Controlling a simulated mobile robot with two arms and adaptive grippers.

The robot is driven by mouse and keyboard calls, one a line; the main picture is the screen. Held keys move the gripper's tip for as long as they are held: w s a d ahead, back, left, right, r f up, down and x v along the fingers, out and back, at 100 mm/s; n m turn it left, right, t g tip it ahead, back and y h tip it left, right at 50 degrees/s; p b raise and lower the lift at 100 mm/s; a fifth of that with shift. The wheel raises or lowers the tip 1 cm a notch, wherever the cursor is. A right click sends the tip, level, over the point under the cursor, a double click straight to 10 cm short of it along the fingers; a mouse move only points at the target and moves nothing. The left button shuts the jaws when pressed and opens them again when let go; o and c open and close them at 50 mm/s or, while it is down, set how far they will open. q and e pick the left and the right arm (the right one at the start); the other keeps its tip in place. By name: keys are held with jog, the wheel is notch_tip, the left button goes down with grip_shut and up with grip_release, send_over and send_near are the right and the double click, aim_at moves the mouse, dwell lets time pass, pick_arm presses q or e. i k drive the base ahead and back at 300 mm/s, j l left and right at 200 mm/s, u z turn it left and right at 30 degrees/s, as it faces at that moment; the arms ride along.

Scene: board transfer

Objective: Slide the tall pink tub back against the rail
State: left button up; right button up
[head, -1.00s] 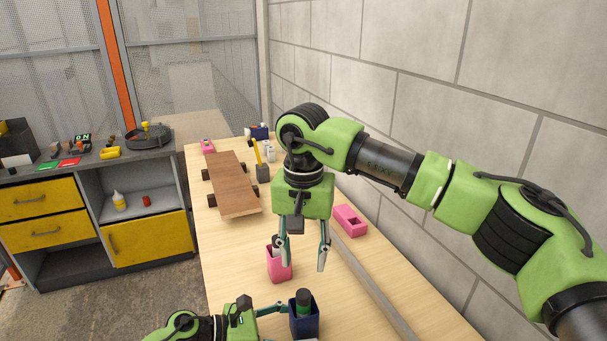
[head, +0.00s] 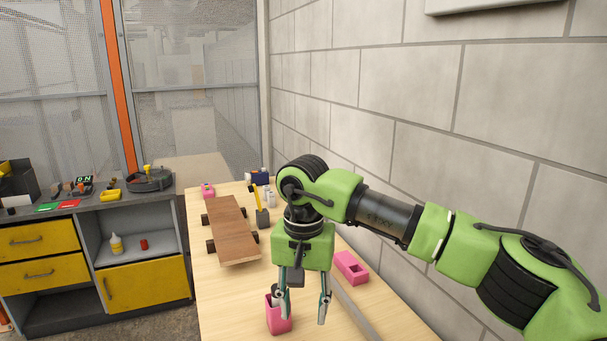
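The tall pink tub (head: 279,321) stands upright on the light wooden table near the bottom of the head view. The grey rail (head: 357,319) runs along the table to the right of it, with a gap of bare wood between. My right gripper (head: 302,309) hangs pointing down over the tub's right side. Its fingers are spread apart, with nothing visible between them. The left finger overlaps the tub's right part in the picture; I cannot tell whether it touches. My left gripper is out of view.
A low pink box with openings (head: 351,267) lies beyond the rail near the block wall. A brown board (head: 231,231) rests on dark supports at the back left. A yellow-handled tool (head: 257,200) stands beside it. A grey workbench (head: 150,199) stands left of the table.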

aim_at(277, 326)
jog(key=k+j, duration=0.1)
jog(key=j, duration=0.35)
jog(key=k+j, duration=0.1)
jog(key=j, duration=0.75)
jog(key=k+j, duration=0.15)
jog(key=j, duration=0.25)
jog(key=k+j, duration=0.1)
jog(key=j, duration=0.35)
